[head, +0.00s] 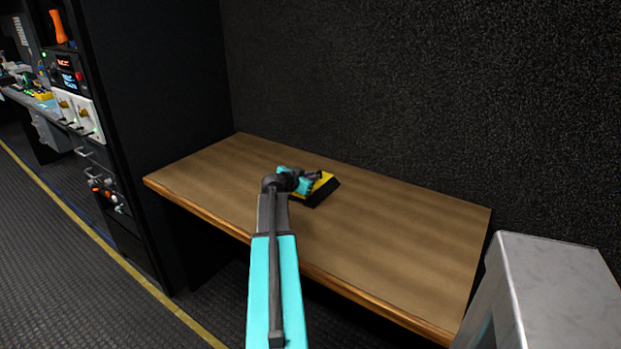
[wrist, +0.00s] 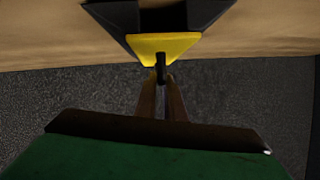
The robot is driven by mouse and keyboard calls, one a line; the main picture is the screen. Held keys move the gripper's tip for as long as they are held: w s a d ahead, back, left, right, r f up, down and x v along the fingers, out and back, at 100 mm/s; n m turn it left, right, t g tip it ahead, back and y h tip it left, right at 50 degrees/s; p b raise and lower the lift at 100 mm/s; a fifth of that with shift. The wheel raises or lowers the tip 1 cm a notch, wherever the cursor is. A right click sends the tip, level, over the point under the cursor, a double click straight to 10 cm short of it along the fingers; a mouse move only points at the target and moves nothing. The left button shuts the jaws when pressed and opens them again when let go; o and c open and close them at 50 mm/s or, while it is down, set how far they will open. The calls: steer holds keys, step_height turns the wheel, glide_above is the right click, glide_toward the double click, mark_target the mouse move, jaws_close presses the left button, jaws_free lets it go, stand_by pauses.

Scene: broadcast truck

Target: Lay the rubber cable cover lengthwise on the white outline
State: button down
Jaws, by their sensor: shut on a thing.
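The rubber cable cover (head: 325,188) is black with a yellow band and sits over the wooden tabletop, right of my arm's end. I cannot tell whether it touches the top. In the wrist view its yellow sloped face and black sides (wrist: 165,44) show at the upper middle. My gripper (head: 311,179) is shut on the cable cover; its fingers reach the yellow part in the wrist view (wrist: 160,76). My wrist hides part of the cover in the head view. I see no white outline in either view.
The wooden table (head: 400,240) is otherwise bare, with free room to the right and far left. A dark wall (head: 400,90) stands behind it. A black equipment rack (head: 160,120) borders the left, and a grey metal box (head: 555,290) stands at the front right.

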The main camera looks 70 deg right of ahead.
steer(key=shift+f, duration=0.15)
stand_by(0.3)
steer(key=c, duration=1.8)
jaws_free()
steer(key=shift+c, duration=0.2)
steer(key=shift+v, duration=0.8)
steer(key=b+v, duration=0.2)
steer(key=v, duration=0.8)
steer(key=shift+a, duration=0.2)
steer(key=shift+o, duration=0.2)
